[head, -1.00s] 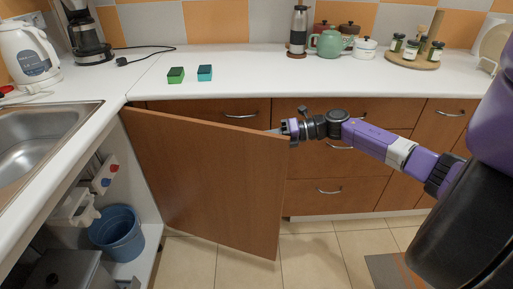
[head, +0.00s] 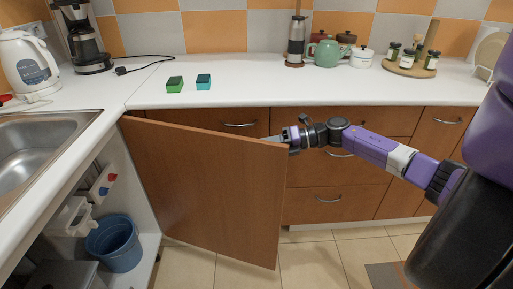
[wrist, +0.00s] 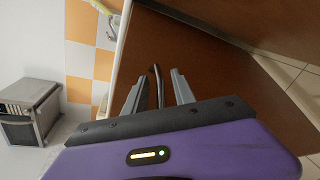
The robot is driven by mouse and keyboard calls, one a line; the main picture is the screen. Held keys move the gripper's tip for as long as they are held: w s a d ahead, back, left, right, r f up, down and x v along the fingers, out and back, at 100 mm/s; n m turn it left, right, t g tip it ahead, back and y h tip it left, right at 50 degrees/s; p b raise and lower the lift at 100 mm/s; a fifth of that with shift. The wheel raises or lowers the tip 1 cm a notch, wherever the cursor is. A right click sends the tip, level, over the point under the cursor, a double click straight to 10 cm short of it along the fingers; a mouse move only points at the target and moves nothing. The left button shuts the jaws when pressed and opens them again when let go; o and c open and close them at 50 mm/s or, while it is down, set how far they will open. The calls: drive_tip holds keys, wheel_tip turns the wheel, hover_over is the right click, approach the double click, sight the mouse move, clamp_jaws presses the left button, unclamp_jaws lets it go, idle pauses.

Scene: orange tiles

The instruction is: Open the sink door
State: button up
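In the wrist view, the brown outer face of the door (wrist: 195,45) fills the upper middle. A curved metal handle (wrist: 156,72) stands between the two grey fingers of my gripper (wrist: 160,82). The fingers are apart, with a gap beside the handle.
A blue bucket (head: 115,243) and white fittings (head: 70,217) are inside the cabinet. Closed drawers (head: 335,205) stand behind the door and my arm. The metal sink (head: 35,145) is on the left counter. Tiled floor (head: 315,262) is clear in front of the drawers.

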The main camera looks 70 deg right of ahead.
drive_tip(key=v, duration=0.6)
drive_tip(key=shift+s+d, duration=0.15)
drive_tip(key=shift+s, duration=0.25)
